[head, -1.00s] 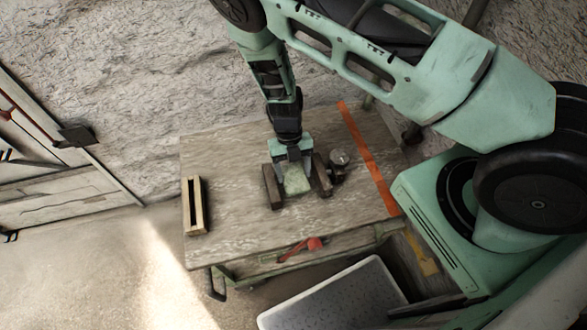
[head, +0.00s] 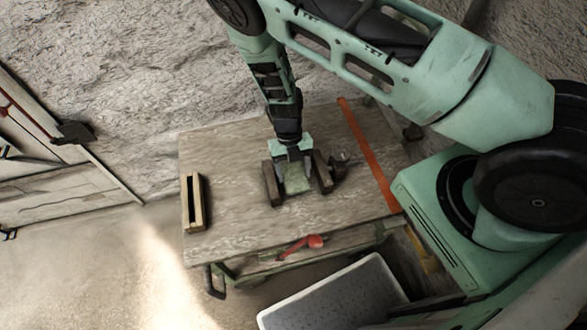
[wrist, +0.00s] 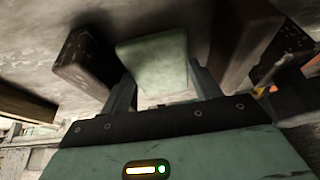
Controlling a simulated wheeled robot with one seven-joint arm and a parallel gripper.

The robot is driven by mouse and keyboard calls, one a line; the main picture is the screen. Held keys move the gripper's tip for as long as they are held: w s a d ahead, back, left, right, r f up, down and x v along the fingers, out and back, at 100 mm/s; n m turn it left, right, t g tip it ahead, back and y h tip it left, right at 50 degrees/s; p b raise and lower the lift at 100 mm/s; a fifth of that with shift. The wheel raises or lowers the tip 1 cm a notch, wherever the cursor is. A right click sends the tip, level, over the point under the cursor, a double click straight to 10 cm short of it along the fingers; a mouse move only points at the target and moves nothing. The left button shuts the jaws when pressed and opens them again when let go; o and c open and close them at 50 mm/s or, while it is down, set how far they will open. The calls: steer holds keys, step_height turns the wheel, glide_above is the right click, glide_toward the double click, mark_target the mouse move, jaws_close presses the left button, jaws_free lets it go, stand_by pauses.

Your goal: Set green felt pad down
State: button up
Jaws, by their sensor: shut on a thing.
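The green felt pad (head: 296,184) is pale green and lies between two dark brown wooden blocks on the table. My gripper (head: 293,170) is over the pad and shut on it, pointing down from the far side. In the wrist view the pad (wrist: 157,62) shows between the two fingers of my gripper (wrist: 163,88). The left block (head: 271,184) and the right block (head: 322,173) stand on either side, close to the fingers. Whether the pad touches the tabletop cannot be told.
The table (head: 230,160) has free room left of the blocks. A light wooden slotted frame (head: 194,203) lies at its left edge. A small dark metal object (head: 342,163) sits right of the blocks. An orange strip (head: 368,156) crosses the right side. A red-headed tool (head: 314,241) lies below.

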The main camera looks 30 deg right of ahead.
steer(key=shift+f+b, duration=0.5)
steer(key=shift+f, duration=0.4)
steer(key=o, duration=1)
steer(key=shift+o, duration=0.2)
steer(key=shift+a, duration=0.25)
steer(key=shift+r, duration=0.1)
steer(key=shift+w+a+r+p, duration=0.1)
steer(key=shift+r+p, duration=1.9)
steer(key=shift+r, duration=0.1)
steer(key=shift+f, duration=0.1)
